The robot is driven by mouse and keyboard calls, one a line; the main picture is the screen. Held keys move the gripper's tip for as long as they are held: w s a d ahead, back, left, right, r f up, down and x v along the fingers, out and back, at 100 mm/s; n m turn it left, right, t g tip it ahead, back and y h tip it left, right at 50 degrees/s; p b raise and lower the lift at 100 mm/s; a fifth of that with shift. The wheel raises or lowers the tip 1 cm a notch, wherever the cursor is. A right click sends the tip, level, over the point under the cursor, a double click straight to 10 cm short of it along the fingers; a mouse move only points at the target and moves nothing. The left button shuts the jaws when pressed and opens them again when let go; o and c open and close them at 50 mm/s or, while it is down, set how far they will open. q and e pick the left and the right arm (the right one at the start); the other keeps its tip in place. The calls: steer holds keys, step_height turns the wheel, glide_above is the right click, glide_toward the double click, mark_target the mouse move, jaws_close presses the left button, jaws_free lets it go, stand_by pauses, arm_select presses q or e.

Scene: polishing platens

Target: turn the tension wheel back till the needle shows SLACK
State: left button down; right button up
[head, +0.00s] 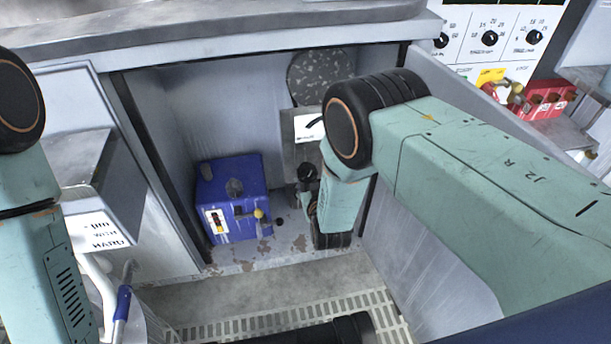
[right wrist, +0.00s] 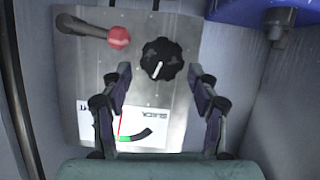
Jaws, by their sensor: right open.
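The tension wheel (right wrist: 162,60) is a black lobed knob with a white mark, on a scuffed metal plate (right wrist: 185,95). My right gripper (right wrist: 160,71) is open, its fingertips to either side of the wheel in the picture; I cannot tell if they touch it. The white gauge (right wrist: 150,135) lies between the fingers, upside down in the right wrist view. Its thin red needle (right wrist: 120,124) is by the green part of the arc, away from the SLACK lettering. In the head view my right arm hides much of the plate (head: 290,128). My left gripper is out of view.
A red-tipped lever (right wrist: 118,38) is beside the wheel on the plate. A blue box (head: 232,180) stands on the bay floor left of my right arm. Bay walls close in on both sides. A blue-handled tool (head: 122,303) is at lower left.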

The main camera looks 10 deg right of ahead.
mark_target(308, 177)
steer(key=b+x, duration=0.1)
steer(key=x, duration=0.3)
steer(key=shift+f+b, duration=0.35)
steer(key=shift+b, duration=0.05)
steer(key=shift+w, duration=0.45)
steer(key=shift+w+a, duration=0.1)
steer(key=shift+w, duration=0.05)
steer(key=shift+c, duration=0.4)
steer(key=c, duration=0.8)
steer(key=shift+b, duration=0.35)
